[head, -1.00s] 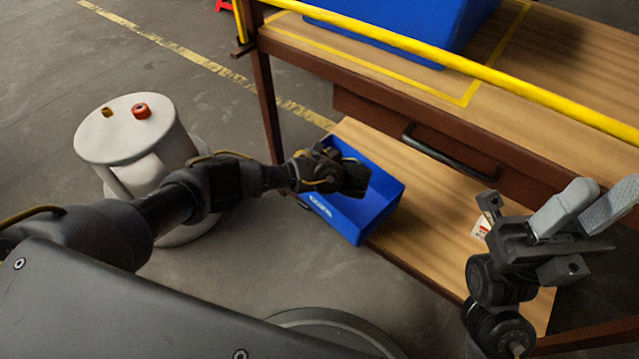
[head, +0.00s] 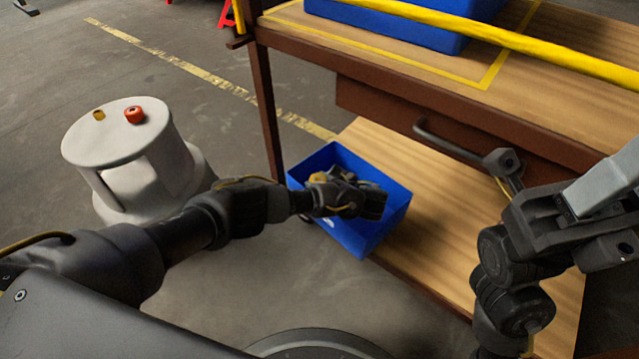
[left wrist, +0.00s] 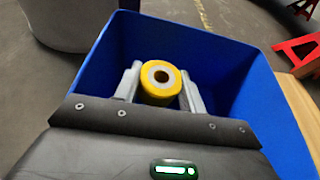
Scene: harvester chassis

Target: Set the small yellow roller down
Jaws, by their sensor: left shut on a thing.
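The small yellow roller (left wrist: 161,84) has a dark hole in its pale centre. It sits between the two grey fingers of my left gripper (left wrist: 158,92) in the left wrist view. In the head view my left gripper (head: 372,204) is over the open blue bin (head: 398,222), shut on the roller.
The bin stands on the low wooden shelf (head: 475,235) of a workbench with a drawer handle (head: 445,143) above. A white round stand (head: 125,155) at left carries a red piece (head: 134,115) and a yellowish one (head: 99,115). A yellow rail (head: 510,40) crosses the bench top.

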